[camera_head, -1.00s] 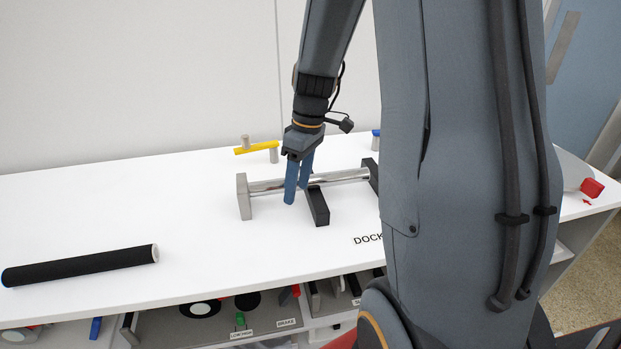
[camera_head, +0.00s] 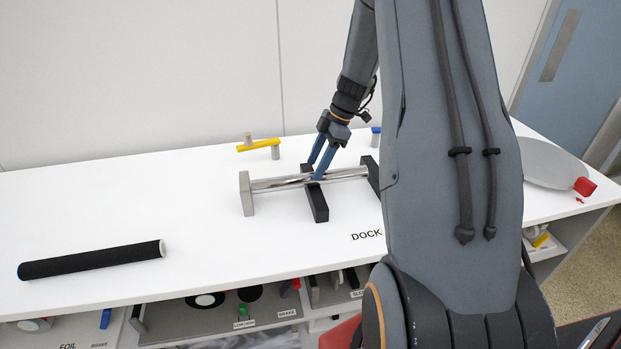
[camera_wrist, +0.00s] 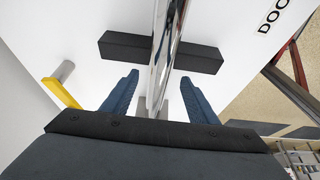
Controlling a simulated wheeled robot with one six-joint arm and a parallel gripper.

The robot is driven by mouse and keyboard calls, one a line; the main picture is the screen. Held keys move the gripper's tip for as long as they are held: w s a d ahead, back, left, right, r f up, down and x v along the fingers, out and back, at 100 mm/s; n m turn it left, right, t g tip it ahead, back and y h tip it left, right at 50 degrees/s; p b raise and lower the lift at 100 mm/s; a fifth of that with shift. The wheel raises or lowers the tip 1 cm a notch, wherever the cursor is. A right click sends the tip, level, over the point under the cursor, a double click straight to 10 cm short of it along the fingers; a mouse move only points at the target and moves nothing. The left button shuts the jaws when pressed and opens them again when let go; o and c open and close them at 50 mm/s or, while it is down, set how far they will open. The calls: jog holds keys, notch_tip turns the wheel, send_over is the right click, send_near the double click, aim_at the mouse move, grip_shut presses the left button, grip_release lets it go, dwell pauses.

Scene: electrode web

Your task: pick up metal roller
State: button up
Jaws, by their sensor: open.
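The metal roller (camera_head: 282,183) is a shiny silver bar lying across a dock stand, with a grey end block (camera_head: 246,194) at its left and a dark block (camera_head: 371,176) at its right. A black crossbar (camera_head: 317,203) lies beneath its middle. My gripper (camera_head: 315,172) is open and points down at the roller near the crossbar. In the wrist view the roller (camera_wrist: 162,60) runs between the two blue fingers of my gripper (camera_wrist: 158,95), with gaps on both sides. The roller's far right part is partly hidden by my arm in the head view.
A black roller (camera_head: 92,260) lies at the front left of the white table (camera_head: 180,215). A yellow lever (camera_head: 258,146) on grey posts stands behind the dock. A red handle (camera_head: 584,187) is at the right. Shelves with parts lie below the table's front edge.

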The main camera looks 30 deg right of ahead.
aim_at(312, 174)
jog(key=shift+p+x, duration=0.75)
jog(key=shift+x, duration=1.2)
jog(key=shift+d, duration=0.1)
grip_shut()
